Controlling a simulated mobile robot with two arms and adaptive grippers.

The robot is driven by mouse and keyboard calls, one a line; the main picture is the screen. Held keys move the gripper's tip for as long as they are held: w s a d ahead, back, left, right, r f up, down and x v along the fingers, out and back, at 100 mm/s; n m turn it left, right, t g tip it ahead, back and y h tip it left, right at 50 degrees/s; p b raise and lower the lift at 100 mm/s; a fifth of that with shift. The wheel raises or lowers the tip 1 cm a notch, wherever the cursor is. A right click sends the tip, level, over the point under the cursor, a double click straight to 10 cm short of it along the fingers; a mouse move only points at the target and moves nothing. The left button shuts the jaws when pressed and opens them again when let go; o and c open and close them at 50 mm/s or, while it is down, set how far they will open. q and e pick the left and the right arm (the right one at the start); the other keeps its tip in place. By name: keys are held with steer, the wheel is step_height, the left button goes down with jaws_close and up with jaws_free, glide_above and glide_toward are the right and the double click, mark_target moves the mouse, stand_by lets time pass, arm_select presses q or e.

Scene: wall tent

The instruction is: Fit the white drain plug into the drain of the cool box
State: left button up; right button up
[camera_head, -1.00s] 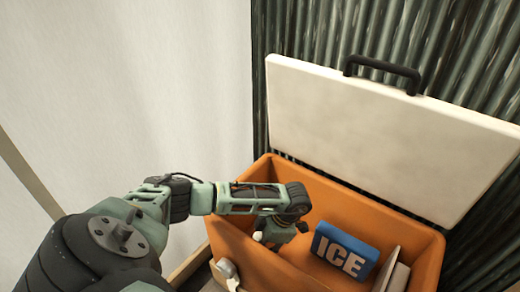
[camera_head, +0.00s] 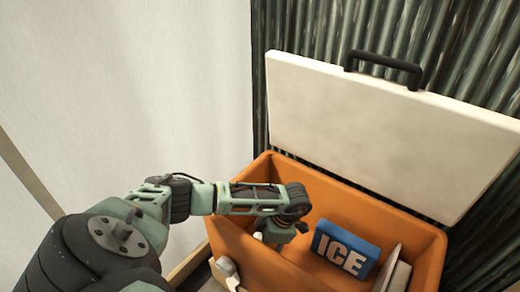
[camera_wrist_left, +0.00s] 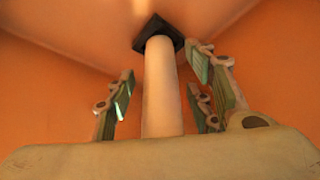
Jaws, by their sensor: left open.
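The orange cool box (camera_head: 415,232) stands with its white lid (camera_head: 385,130) raised. My left gripper (camera_head: 277,234) reaches down inside its left part. In the left wrist view the white drain plug (camera_wrist_left: 162,85) is a pale cylinder between the fingers. Its far end meets the black square drain (camera_wrist_left: 158,33); how deep it sits there cannot be told. My left gripper (camera_wrist_left: 165,78) is open, its fingers spread around the plug with gaps on both sides. In the head view the plug is mostly hidden by the gripper. My right gripper is not in view.
A blue ICE pack (camera_head: 345,250) lies in the box right of my gripper, with a pale flat item (camera_head: 393,274) beside it. The box's walls (camera_wrist_left: 40,95) close in around the gripper. A white latch (camera_head: 228,268) is on the box's front.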

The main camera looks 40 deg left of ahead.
arm_select(q)
steer(key=shift+r, duration=0.1)
steer(key=v, duration=1.1)
steer(key=shift+w+d+r, duration=0.15)
steer(key=shift+d+r, duration=0.05)
steer(key=shift+r, duration=0.15)
